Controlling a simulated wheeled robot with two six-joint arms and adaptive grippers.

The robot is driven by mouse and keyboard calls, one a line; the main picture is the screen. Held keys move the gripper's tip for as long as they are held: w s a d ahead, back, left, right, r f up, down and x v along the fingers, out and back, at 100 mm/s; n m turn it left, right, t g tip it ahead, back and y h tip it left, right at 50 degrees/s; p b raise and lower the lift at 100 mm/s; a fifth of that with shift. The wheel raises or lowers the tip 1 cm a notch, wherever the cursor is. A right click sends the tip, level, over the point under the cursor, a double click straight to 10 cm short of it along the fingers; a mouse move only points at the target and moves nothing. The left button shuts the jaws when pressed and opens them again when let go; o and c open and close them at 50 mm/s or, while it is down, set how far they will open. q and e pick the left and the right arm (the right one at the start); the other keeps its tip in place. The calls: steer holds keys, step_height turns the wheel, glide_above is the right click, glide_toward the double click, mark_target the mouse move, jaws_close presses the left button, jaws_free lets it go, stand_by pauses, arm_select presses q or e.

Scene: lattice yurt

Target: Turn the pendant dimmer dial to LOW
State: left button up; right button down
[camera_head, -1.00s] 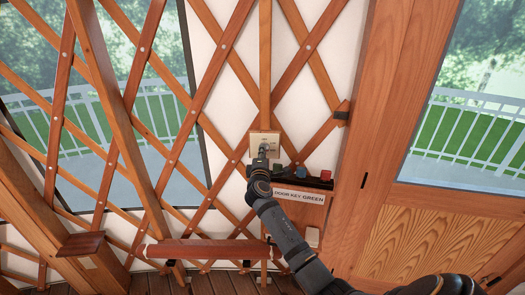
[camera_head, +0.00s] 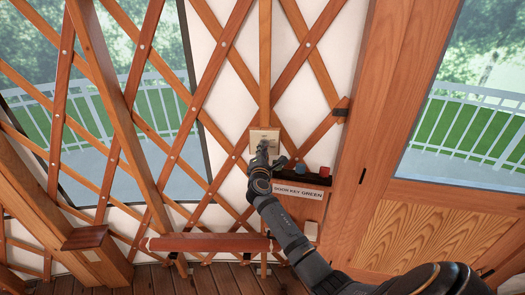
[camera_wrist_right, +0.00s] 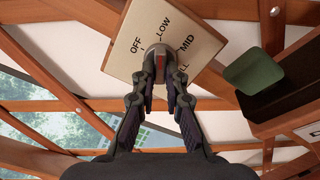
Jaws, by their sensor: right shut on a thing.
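The dimmer's square cream plate (camera_head: 258,135) is on the lattice wall, and it shows large and tilted in the right wrist view (camera_wrist_right: 136,34). It reads OFF, LOW and MID, with a further label partly hidden. The round grey dial (camera_wrist_right: 157,51) is at its centre. A reddish stripe shows between the fingers; I cannot tell which label the dial points to. My right gripper (camera_wrist_right: 159,80) is shut on the dial, with a finger on each side. In the head view the gripper (camera_head: 262,152) covers the dial. My left gripper is not in view.
A dark tray (camera_head: 318,180) with coloured items, including red (camera_head: 325,171) and blue (camera_head: 300,169) ones, is just right of the dial, above a sign (camera_head: 298,191) reading DOOR KEY GREEN. A reddish padded bar (camera_head: 208,243) is below left.

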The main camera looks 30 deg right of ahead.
steer(key=shift+f, duration=0.15)
steer(key=c, duration=1.4)
jaws_free()
steer(key=shift+a, duration=0.1)
steer(key=v, duration=1.2)
